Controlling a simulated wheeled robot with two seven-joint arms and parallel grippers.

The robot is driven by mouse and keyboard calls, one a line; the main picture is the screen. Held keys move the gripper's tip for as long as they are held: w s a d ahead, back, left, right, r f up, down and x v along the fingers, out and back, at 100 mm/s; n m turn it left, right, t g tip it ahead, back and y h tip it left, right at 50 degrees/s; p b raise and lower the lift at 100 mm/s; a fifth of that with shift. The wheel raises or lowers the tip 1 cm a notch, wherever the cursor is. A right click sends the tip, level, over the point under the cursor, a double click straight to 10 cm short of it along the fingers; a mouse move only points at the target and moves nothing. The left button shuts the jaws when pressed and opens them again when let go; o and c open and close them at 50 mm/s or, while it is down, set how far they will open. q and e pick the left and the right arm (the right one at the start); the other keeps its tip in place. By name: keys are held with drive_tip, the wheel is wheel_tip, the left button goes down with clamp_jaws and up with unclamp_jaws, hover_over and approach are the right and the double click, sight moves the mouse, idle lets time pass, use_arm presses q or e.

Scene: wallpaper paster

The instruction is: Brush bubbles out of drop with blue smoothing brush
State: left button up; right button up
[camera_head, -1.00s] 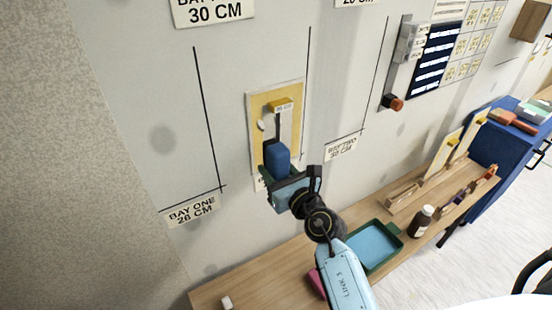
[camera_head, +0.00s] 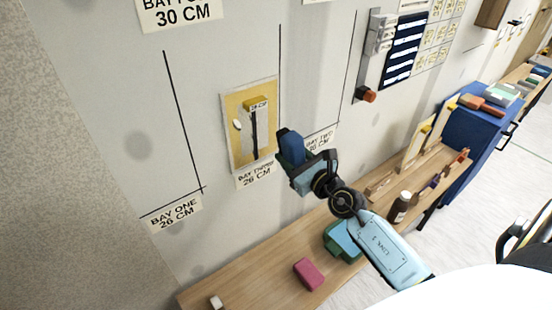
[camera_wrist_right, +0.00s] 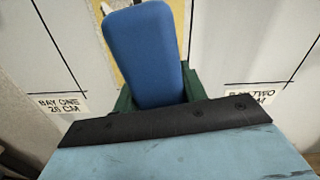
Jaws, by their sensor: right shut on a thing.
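My right gripper (camera_head: 299,160) is shut on the blue smoothing brush (camera_head: 290,146), just right of the drop's lower right edge. In the right wrist view the brush (camera_wrist_right: 145,55) stands upright between green fingers, with part of the yellow drop (camera_wrist_right: 111,20) behind it. I cannot tell whether the brush touches the wall. My left gripper is out of view.
An orange-red knob (camera_head: 366,95) sticks out from the wall at upper right. A blue cabinet (camera_head: 470,135) stands farther right.

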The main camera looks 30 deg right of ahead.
sight(232, 145)
drive_tip(key=shift+d+r, duration=0.1)
drive_tip(key=shift+d, duration=0.3)
drive_tip(key=w, duration=0.6)
drive_tip(key=shift+w+a, duration=0.25)
drive_tip(key=shift+a, duration=0.05)
drive_tip(key=shift+w+a, duration=0.1)
drive_tip(key=shift+w, duration=1.15)
idle(2.0)
drive_tip(key=shift+s, duration=0.1)
idle(1.3)
drive_tip(key=shift+s+a, duration=0.2)
drive_tip(key=shift+a, duration=2.5)
drive_tip(key=shift+s+a, duration=0.2)
drive_tip(key=shift+a, duration=2.5)
